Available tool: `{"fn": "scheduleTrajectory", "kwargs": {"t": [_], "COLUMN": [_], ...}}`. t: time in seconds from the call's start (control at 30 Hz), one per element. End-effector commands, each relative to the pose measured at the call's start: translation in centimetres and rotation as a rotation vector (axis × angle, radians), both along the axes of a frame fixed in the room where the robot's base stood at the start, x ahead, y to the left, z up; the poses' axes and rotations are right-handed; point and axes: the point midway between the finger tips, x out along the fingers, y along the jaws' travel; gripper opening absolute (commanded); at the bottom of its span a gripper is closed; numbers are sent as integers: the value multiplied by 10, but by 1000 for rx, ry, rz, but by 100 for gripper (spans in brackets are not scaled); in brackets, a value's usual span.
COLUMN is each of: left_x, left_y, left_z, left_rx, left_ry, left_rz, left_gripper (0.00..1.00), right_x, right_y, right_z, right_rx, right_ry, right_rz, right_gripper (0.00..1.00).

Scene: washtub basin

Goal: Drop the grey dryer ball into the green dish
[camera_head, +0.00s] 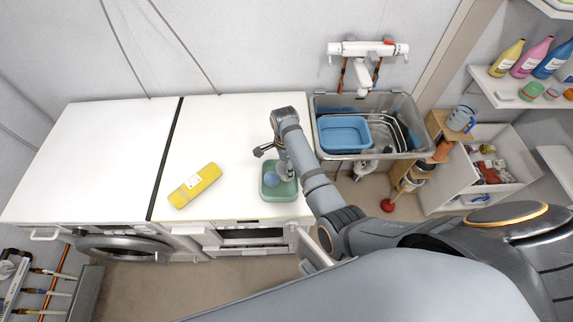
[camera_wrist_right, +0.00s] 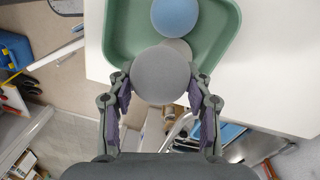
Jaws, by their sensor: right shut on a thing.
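The grey dryer ball (camera_wrist_right: 160,76) is held between the fingers of my right gripper (camera_wrist_right: 160,82), which is shut on it. The green dish (camera_head: 290,193) sits near the front edge of the right white machine top. In the wrist view the ball overlaps the near part of the dish (camera_wrist_right: 119,32); its exact height over it is hard to tell. A blue ball (camera_wrist_right: 175,14) lies in the dish. A paler round thing (camera_wrist_right: 180,46) in the dish is mostly hidden behind the grey ball. My left gripper is not in view.
A yellow pack (camera_head: 195,186) lies on the white top left of the dish. A sink (camera_head: 345,99) with a blue basin (camera_head: 344,134) is at the right, beside a wooden stand (camera_head: 437,124). The white top behind the dish is mostly clear.

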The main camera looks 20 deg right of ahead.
Motion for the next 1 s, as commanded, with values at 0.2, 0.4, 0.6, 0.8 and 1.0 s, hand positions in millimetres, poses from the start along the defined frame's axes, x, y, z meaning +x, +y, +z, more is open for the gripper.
{"fn": "scheduleTrajectory", "kwargs": {"t": [0.2,0.4,0.6,0.8,1.0], "left_x": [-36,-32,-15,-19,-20], "left_y": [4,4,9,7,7], "left_z": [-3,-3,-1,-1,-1], "left_rx": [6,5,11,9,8], "left_ry": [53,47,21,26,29], "left_rz": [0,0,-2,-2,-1], "left_gripper": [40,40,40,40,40], "right_x": [0,0,1,4,6], "right_y": [0,0,0,0,0], "right_z": [0,0,4,39,69], "right_rx": [0,0,0,0,-1], "right_ry": [0,0,0,-4,-2], "right_rz": [0,0,0,-1,0], "right_gripper": [71,77,77,77,77]}}
